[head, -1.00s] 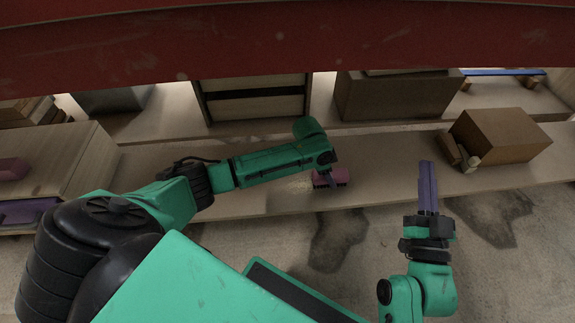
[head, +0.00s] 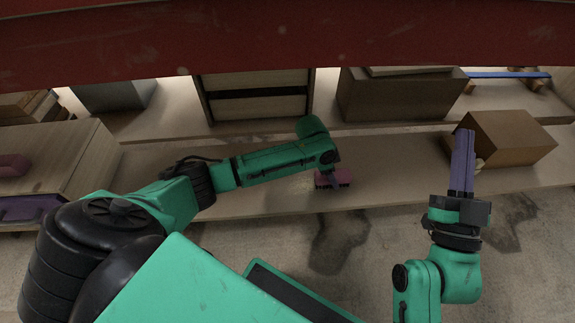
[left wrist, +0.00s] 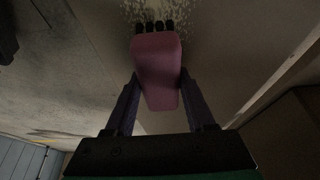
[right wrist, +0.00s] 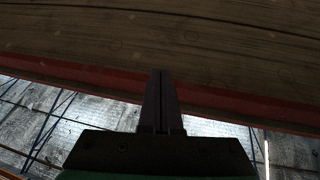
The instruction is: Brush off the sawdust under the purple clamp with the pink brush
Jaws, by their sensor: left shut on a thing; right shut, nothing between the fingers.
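The pink brush (left wrist: 158,70) is held between the fingers of my left gripper (left wrist: 156,95), with its dark bristles at the edge of the sawdust (left wrist: 152,12) in the left wrist view. In the head view the brush (head: 334,177) is low over the long board, and a pale patch of sawdust (head: 302,184) lies left of it. My right gripper (head: 462,162) is shut and empty, in front of the board at the right. It also shows shut in the right wrist view (right wrist: 160,75). A purple thing (head: 32,208) at the far left may be the clamp.
A brown box (head: 508,138) stands on the board behind my right gripper. A wooden box (head: 60,160) with a pink block (head: 12,167) on top is at the left. A red beam (head: 290,40) crosses the top. The floor in front is clear.

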